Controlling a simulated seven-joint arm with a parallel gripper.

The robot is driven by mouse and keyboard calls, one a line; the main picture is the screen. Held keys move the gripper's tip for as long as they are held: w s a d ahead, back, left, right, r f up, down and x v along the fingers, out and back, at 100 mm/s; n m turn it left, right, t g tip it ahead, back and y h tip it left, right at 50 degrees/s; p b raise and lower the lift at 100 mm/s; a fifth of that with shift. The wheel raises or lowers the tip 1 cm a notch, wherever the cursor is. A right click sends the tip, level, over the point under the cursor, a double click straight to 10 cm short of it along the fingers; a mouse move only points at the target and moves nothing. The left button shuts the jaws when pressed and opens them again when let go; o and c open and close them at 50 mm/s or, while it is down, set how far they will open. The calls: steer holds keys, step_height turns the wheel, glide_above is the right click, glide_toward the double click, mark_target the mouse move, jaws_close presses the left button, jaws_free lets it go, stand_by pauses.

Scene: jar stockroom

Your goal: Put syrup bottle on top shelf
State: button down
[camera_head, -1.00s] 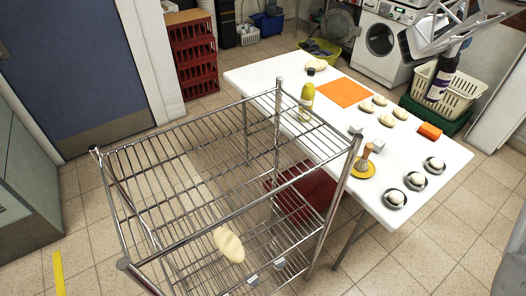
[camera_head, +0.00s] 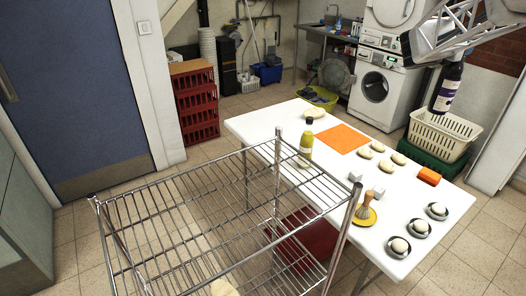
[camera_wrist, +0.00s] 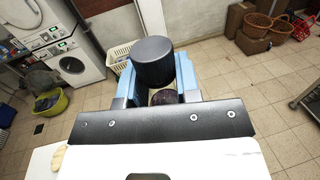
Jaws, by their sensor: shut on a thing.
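The syrup bottle, dark with a purple and white label (camera_head: 446,92), hangs upright from my gripper (camera_head: 452,58) at the upper right of the head view. It is clear of the table. In the wrist view its black cap (camera_wrist: 153,62) stands between the blue fingers of my gripper (camera_wrist: 156,88), which are shut on the bottle. The bottle's lower part is hidden there. The wire rack's top shelf (camera_head: 190,192) is at the lower left of the head view, well to the left of the bottle. That shelf looks empty.
A white table (camera_head: 328,178) stands between rack and bottle. It holds a yellow-green bottle (camera_head: 306,143), an orange mat (camera_head: 342,138), a brush (camera_head: 367,204) and dough pieces. The rack's upright posts (camera_head: 345,230) rise above the top shelf. A cream basket (camera_head: 440,135) is behind the table.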

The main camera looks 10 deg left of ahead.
steer(key=s+a+r+n+t+y, duration=0.2)
steer(key=s+a, duration=0.5)
steer(key=a, duration=0.5)
steer(key=s+a+r+n+t+y, duration=0.2)
steer(key=s+a, duration=0.6)
steer(key=a, duration=0.4)
steer(key=s+a+r+n+t+y, duration=0.2)
steer(key=s+a, duration=0.5)
steer(key=a, duration=0.5)
steer(key=s+a+f+n+t+y, duration=0.1)
steer(key=s+a+y, duration=0.25)
steer(key=s, duration=0.45)
steer(key=s+a+n+t+y, duration=0.1)
steer(key=s+a+n+y, duration=0.1)
steer(key=s+a, duration=0.4)
steer(key=s+f+n+y, duration=0.2)
steer(key=s+f+y, duration=0.1)
steer(key=s, duration=0.7)
steer(key=s+f+n+y, duration=0.2)
steer(key=s+f+y, duration=0.1)
steer(key=s, duration=0.6)
steer(key=shift+f, duration=2.15)
steer(key=w+a+f, duration=0.1)
steer(key=w+a, duration=0.9)
steer(key=w, duration=0.2)
steer(key=shift+f, duration=0.25)
steer(key=shift+w+a, duration=0.1)
